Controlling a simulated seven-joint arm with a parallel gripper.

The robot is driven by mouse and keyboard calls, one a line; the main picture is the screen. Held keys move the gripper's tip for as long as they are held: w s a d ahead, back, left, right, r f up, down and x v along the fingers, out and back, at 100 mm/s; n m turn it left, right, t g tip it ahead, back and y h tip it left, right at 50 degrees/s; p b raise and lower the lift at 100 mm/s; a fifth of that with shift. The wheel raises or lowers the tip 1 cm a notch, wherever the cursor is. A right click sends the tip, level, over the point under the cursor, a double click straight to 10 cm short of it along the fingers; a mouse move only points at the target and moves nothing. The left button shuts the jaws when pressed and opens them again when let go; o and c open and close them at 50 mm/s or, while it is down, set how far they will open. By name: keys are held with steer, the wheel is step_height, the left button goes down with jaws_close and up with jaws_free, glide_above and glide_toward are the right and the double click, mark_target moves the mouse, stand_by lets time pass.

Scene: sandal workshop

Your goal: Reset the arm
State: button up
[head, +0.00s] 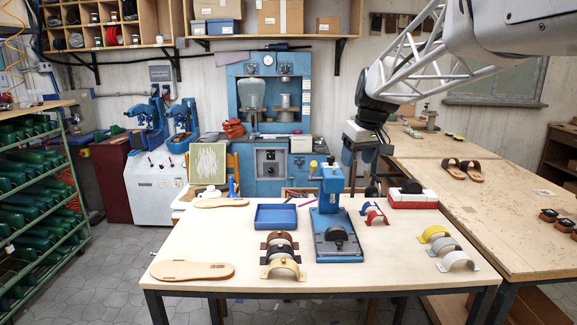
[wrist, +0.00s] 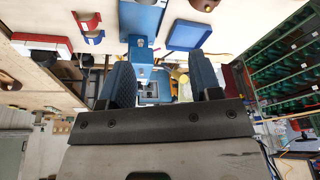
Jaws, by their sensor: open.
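My gripper (head: 358,168) hangs from my raised arm at the right of the head view, above the back right part of the front table (head: 400,262). In the wrist view my gripper (wrist: 163,72) shows two dark blue, ribbed fingers spread apart, with nothing held between them. The blue press (head: 330,205) stands on the table, below and to the left of my gripper in the head view. It also shows beyond the fingers in the wrist view (wrist: 141,20).
A blue tray (head: 276,226), sandal soles (head: 192,271), and brown, black and cream straps (head: 281,270) lie left of the press. Yellow, grey and white straps (head: 459,261) lie right. A red-and-white box (head: 412,203) sits behind. The table's front middle is clear.

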steer(key=s+f+m, duration=0.1)
steer(key=s+f, duration=0.4)
steer(key=s, duration=0.8)
steer(key=s+f+m+h, duration=0.1)
steer(key=s+f, duration=0.4)
steer(key=s, duration=0.9)
steer(key=s+f+m, duration=0.3)
steer(key=s+f, duration=0.2)
steer(key=s, duration=0.8)
steer(key=shift+s+d+f+h, duration=0.35)
steer(key=shift+h, duration=0.05)
